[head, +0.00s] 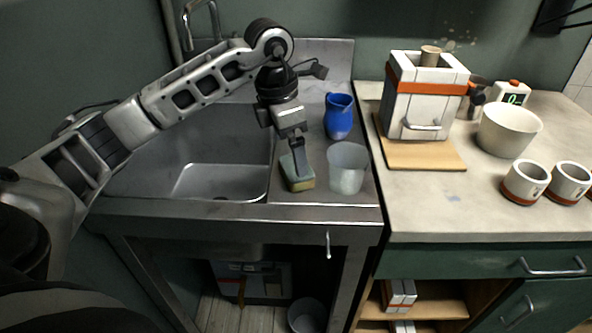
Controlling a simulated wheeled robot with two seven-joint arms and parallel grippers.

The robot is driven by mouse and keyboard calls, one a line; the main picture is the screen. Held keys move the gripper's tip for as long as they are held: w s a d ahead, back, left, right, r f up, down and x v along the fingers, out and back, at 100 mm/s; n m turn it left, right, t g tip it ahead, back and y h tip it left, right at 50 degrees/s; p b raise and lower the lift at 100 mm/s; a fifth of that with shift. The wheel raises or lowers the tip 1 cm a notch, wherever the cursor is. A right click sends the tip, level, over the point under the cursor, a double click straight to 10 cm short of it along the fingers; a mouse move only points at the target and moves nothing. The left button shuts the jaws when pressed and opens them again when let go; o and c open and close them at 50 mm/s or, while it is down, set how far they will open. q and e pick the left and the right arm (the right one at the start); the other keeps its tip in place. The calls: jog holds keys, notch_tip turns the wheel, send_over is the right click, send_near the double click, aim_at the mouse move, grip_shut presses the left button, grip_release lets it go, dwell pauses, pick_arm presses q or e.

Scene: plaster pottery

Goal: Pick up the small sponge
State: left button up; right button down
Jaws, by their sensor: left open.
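The small sponge (299,181) is a green and yellow block on the metal drainboard, right of the sink basin and near the front edge. My left gripper (298,163) points down right above the sponge, with its fingers at or touching the sponge's top. The fingers are seen nearly edge-on and hide part of the sponge. The gripper is open. My right gripper is not in view.
A translucent cup (347,168) stands close right of the sponge, with a blue pitcher (339,116) behind it. The sink basin (218,181) lies left.

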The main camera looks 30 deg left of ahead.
pick_arm(q)
jog(key=shift+w+d+f+p, duration=0.15)
jog(key=shift+w+f, duration=0.1)
jog(key=shift+f, duration=0.7)
jog(key=shift+w+f+p, duration=0.2)
jog(key=shift+f, duration=0.7)
jog(key=shift+w+d+f+p, duration=0.15)
jog(key=shift+w+f, duration=0.1)
jog(key=shift+f, duration=0.7)
jog(key=shift+a, duration=0.1)
jog(key=c, duration=1)
jog(key=shift+c, duration=0.4)
jog(key=shift+r, duration=0.15)
jog(key=shift+r, duration=0.2)
notch_tip(320, 180, up, 2)
jog(key=shift+r+b, duration=0.1)
jog(key=shift+b, duration=0.4)
jog(key=s+r, duration=0.1)
jog(key=r, duration=0.1)
jog(key=s+d+r, duration=0.1)
jog(key=s+r, duration=0.1)
jog(key=s+d+r, duration=0.1)
jog(key=r, duration=0.1)
jog(key=shift+s, duration=0.15)
jog(key=s+d+r+b, duration=0.1)
jog(key=s+d+r, duration=0.2)
jog(key=s, duration=0.5)
jog(key=shift+s+d+r, duration=0.3)
jog(key=shift+d+r, duration=0.05)
jog(key=shift+r, duration=0.25)
